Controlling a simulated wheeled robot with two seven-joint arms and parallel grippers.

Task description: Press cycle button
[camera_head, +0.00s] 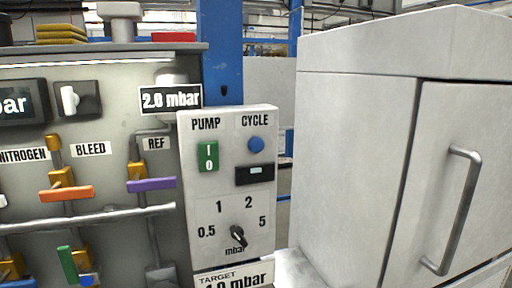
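The cycle button is a round blue button (256,144) under the word CYCLE on a light grey control box (262,205) in the middle of the head view. To its left, under PUMP, is a green rocker switch (208,157) marked I and 0. Below the button is a small dark display (255,174). Lower down is a black rotary knob (238,235) with marks 0.5, 1, 2 and 5 mbar. Neither of my grippers shows in the head view. Nothing covers the button.
A grey panel on the left carries pipes and valves with an orange handle (66,193), a purple handle (152,184) and a green handle (67,264). A large grey cabinet (350,150) with a metal door handle (456,210) stands on the right.

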